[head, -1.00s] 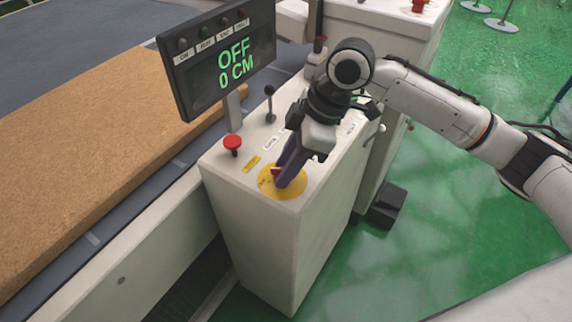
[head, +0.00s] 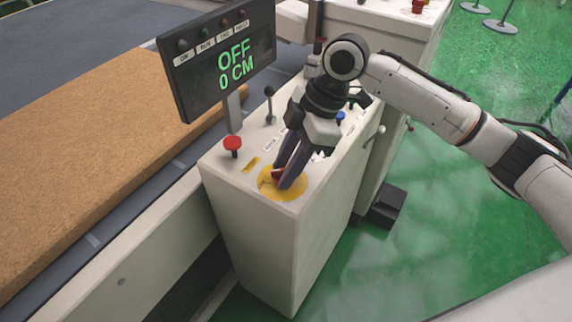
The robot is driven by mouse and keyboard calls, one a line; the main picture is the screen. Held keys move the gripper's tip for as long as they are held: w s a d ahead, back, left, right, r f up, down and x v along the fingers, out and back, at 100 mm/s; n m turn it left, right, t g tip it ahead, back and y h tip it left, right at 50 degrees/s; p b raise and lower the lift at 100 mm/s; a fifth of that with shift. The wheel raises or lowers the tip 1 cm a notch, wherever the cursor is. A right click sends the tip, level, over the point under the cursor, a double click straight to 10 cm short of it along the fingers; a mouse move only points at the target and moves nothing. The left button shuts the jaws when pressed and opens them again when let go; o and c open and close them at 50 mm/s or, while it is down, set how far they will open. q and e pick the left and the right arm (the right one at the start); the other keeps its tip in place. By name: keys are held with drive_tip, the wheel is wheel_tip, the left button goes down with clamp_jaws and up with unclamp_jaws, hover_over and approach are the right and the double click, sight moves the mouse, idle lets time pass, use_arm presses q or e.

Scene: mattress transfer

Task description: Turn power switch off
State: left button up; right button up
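The display (head: 218,58) reads "OFF" and "0 CM" in green. My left gripper is not in view.
A red mushroom button (head: 232,143) and a black-knobbed lever (head: 269,103) stand on the control box (head: 260,235) left of and behind the switch. A blue button (head: 340,116) is behind the gripper. A brown mattress (head: 100,135) lies at left. Green floor is open at right.

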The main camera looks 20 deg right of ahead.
drive_tip(key=o, duration=0.4)
drive_tip(key=v, duration=1)
drive_tip(key=shift+r, duration=0.2)
drive_tip(key=shift+s, duration=0.1)
